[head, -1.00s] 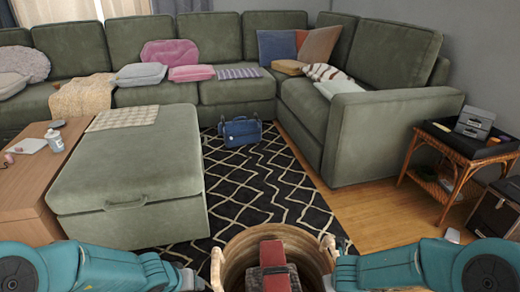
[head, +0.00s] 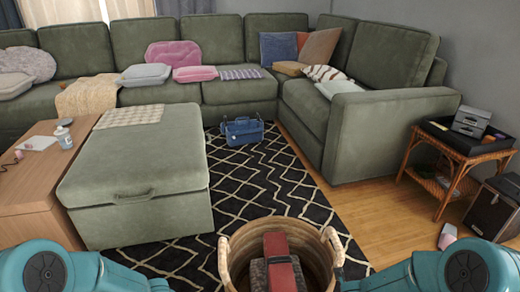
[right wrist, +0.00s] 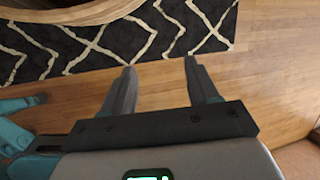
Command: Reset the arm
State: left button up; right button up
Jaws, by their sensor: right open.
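My right gripper (right wrist: 162,84) shows in the right wrist view with its two fingers apart and nothing between them, above the wooden floor near the rug's edge. In the head view only the teal upper parts of my two arms show at the bottom corners, and neither gripper is visible there. A round woven basket (head: 236,243) stands at the bottom middle between my arms, with a red and dark grey object (head: 281,262) inside it. The basket's rim also shows at the top left of the right wrist view (right wrist: 85,14).
A green ottoman (head: 140,165) and a wooden table (head: 25,180) stand at the left. The green sectional (head: 390,125) lines the back and right. A blue bag (head: 243,131) sits on the patterned rug (head: 270,175). A wicker side table (head: 455,150) stands at the right.

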pick_arm(q)
jog(key=s+d+f+n+g+h, duration=0.1)
jog(key=s+d+f, duration=0.2)
jog(key=s, duration=0.5)
jog(key=s+d+f+n+g+h, duration=0.1)
jog(key=s+d+f+h, duration=0.2)
jog(key=s, duration=0.4)
pick_arm(e)
jog(key=s+a+f+n+g+y, duration=0.1)
jog(key=s+a+f+n+y, duration=0.4)
jog(key=n, duration=1)
jog(key=s+a+f+n+g+y, duration=0.15)
jog(key=s+a+n, duration=0.35)
jog(key=s+n, duration=0.75)
pick_arm(q)
notch_tip(320, 180, up, 31)
jog(key=s+d+y+p, duration=0.1)
jog(key=p, duration=3)
jog(key=shift+d+p, duration=0.2)
jog(key=shift+p, duration=0.15)
pick_arm(e)
notch_tip(320, 180, up, 31)
jog(key=a+n, duration=0.1)
jog(key=n, duration=0.1)
jog(key=shift+w+h, duration=0.2)
jog(key=shift+h, duration=0.15)
